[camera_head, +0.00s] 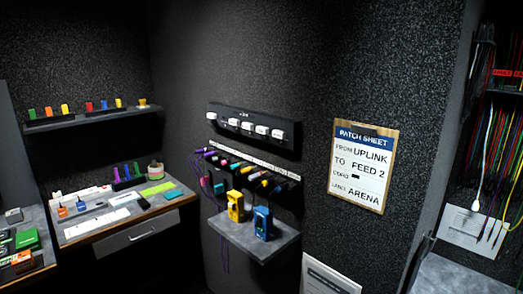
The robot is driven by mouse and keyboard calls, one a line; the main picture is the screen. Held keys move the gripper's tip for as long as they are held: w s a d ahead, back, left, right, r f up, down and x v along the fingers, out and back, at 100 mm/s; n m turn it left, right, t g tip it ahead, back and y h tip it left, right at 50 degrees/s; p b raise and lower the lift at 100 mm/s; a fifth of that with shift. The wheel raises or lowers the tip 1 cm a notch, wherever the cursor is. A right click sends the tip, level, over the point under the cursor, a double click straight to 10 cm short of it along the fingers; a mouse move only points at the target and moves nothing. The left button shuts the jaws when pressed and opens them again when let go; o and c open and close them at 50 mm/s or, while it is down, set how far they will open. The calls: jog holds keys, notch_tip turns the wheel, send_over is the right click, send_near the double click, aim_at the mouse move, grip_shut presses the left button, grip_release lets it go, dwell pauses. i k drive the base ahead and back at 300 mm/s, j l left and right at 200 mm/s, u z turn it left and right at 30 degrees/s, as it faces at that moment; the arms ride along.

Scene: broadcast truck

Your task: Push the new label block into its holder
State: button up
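White label-like blocks (247,126) sit in a row on a black wall panel (290,139) in the middle of the head view. Their lettering is too small to read, and I cannot tell which, if any, is the new label block. A holder for it cannot be singled out. A patch sheet (361,166) on the wall reads "PATCH SHEET", from UPLINK, to FEED 2, a cord line with a small black mark, and a last line ending in ARENA. My gripper is not in view.
Below the panel hangs a strip with coloured plugs (264,182). A small grey shelf (254,240) holds a yellow device (235,206) and a blue device (262,223). A cluttered desk (174,203) and a shelf of coloured blocks (80,121) stand left. Cables (507,140) hang at right.

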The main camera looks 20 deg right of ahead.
aim_at(234, 122)
jog(key=z, duration=3.45)
jog(key=u, duration=3.15)
jog(key=i+j+u, duration=0.15)
jog(key=i+j, duration=0.2)
jog(key=i, duration=0.05)
